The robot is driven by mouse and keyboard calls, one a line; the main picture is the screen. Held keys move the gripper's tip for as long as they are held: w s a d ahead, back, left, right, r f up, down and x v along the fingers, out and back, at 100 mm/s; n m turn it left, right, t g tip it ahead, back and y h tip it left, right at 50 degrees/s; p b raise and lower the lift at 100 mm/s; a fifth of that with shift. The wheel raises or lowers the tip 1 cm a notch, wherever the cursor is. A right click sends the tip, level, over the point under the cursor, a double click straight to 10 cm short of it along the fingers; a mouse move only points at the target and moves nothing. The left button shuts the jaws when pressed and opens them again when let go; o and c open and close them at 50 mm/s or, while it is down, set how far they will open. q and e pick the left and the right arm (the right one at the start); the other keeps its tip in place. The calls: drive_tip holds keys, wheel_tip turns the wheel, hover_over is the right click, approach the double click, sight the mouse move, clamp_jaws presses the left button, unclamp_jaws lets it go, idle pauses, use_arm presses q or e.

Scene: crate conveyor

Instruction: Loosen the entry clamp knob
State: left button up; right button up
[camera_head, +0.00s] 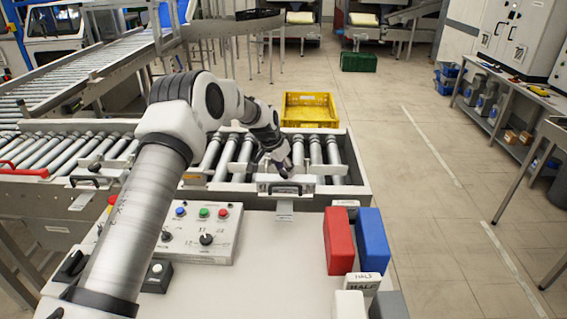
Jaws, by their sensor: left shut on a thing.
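My left arm reaches in from the left, over the control panel to the roller conveyor (331,152). My left gripper (283,170) points down at the conveyor's near side, just behind a black handle on a grey block (306,188). Its fingers are shut on what seems to be the entry clamp knob, which they mostly hide. I cannot make out the knob's shape or how far it is turned. My right gripper is not in view.
A control panel (222,246) with coloured buttons and dials lies in front of the conveyor. Red (339,241) and blue (372,247) blocks stand to its right. A yellow crate (309,109) sits behind the conveyor. The floor to the right is clear.

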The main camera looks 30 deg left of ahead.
use_arm(q)
drive_tip(key=n+p, duration=0.1)
drive_tip(key=n+y+p, duration=0.1)
drive_tip(key=n+p, duration=0.1)
drive_tip(key=p, duration=0.1)
drive_tip(key=shift+s+d+n, duration=0.15)
drive_tip(key=shift+d+n, duration=0.1)
drive_tip(key=shift+n, duration=0.15)
drive_tip(key=shift+n+y+p, duration=0.5)
drive_tip(key=shift+n+p, duration=0.1)
drive_tip(key=shift+n, duration=0.3)
drive_tip(key=shift+f+n+g, duration=0.15)
drive_tip(key=shift+n+g, duration=0.15)
drive_tip(key=shift+n, duration=0.1)
drive_tip(key=shift+d+f+n+y, duration=0.1)
drive_tip(key=shift+n+y, duration=0.4)
drive_tip(key=shift+n, duration=0.3)
drive_tip(key=shift+n+g+y+b, duration=0.4)
drive_tip(key=shift+n+b, duration=0.15)
drive_tip(key=shift+n, duration=0.65)
